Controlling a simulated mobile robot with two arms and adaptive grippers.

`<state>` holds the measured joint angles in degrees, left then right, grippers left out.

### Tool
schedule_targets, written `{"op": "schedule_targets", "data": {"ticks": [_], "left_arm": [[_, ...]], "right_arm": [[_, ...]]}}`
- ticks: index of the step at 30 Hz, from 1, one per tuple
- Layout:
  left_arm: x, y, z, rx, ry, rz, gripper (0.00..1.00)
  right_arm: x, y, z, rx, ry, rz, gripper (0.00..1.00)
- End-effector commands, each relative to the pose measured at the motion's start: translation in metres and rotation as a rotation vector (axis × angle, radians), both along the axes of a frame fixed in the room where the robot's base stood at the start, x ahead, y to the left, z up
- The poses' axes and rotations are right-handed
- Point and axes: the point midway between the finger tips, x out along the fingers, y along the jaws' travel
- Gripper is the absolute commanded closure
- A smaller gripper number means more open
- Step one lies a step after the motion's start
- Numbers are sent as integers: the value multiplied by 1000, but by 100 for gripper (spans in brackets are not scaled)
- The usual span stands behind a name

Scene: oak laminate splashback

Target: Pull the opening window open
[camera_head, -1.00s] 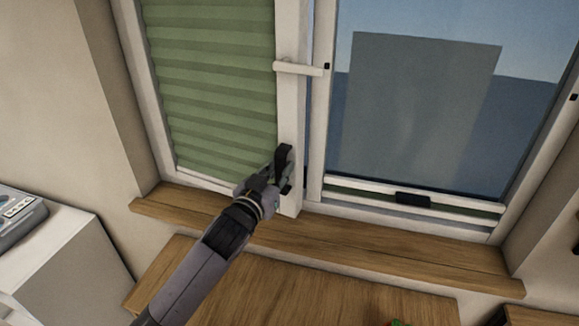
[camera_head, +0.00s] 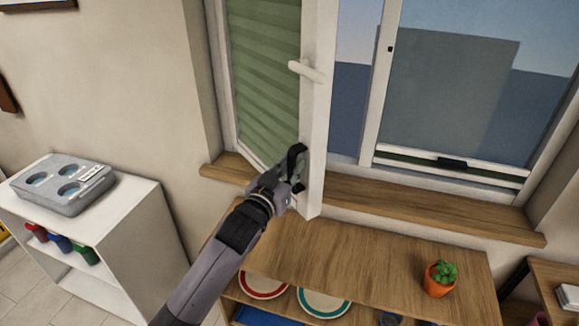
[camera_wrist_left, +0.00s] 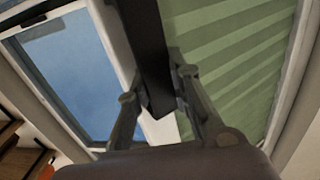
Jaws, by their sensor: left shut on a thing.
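The opening window (camera_head: 318,120) is the left sash, with a white frame and a green pleated blind (camera_head: 266,70). It stands swung out from its frame into the room, with a gap showing on its right side. A white lever handle (camera_head: 306,71) sticks out from its upper right stile. My left gripper (camera_head: 291,173) is at the lower part of this stile, shut on a dark bar. In the left wrist view the dark bar (camera_wrist_left: 152,45) runs between the two fingers, in front of the white stile and green blind. My right gripper is not in view.
The right window pane (camera_head: 450,95) has a dark latch at its bottom rail. A wooden sill (camera_head: 430,210) runs below. A wooden shelf unit (camera_head: 370,255) holds a potted plant (camera_head: 439,279) and plates. A white cabinet (camera_head: 125,215) with a grey appliance (camera_head: 64,184) stands left.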

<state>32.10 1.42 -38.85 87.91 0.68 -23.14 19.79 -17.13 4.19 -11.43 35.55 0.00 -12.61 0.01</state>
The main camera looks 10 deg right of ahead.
Motion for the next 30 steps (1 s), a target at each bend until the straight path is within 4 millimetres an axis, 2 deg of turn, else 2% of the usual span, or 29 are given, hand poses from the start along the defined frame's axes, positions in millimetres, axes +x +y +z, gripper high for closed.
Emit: {"op": "schedule_targets", "data": {"ticks": [12, 13, 18, 22, 30], "left_arm": [[0, 0, 0, -3, 3, 0, 100], [0, 0, 0, -3, 3, 0, 80], [0, 0, 0, -2, 2, 0, 68], [0, 0, 1, -2, 1, 0, 60], [0, 1, 0, -1, 1, 0, 60]], "right_arm": [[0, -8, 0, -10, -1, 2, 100], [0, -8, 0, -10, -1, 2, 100], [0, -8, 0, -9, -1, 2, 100], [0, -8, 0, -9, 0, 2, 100], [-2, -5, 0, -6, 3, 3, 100]]}}
